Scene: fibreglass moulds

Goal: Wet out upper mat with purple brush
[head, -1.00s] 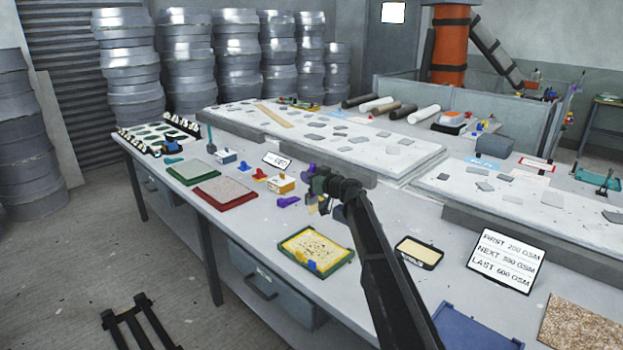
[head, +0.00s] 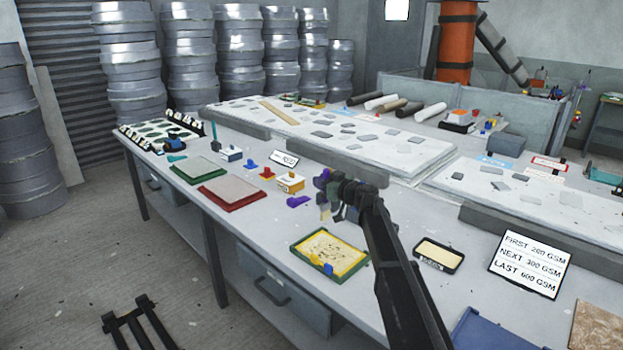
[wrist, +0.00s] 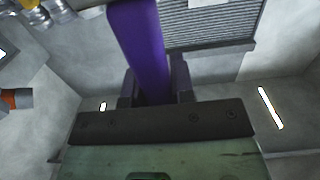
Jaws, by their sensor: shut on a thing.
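My gripper (head: 328,188) is shut on the purple brush (head: 321,181), whose pale bristles (head: 325,212) hang down above the bench. In the wrist view the purple handle (wrist: 140,50) runs between my fingers. A pale mat in a green-edged tray (head: 197,170) and another in a red-edged tray (head: 228,190) lie left of my gripper. A yellow and green tray (head: 330,252) with a speckled pale sheet lies nearer, below the brush in the picture. The brush is apart from all three. I cannot tell which mat is the upper one.
A purple piece (head: 298,201) and a yellow box (head: 290,183) lie just left of the brush. A black-rimmed tray (head: 438,255) and a lettered sign (head: 530,263) stand to the right. The long white raised board (head: 340,140) lies behind. Bare bench shows around the yellow tray.

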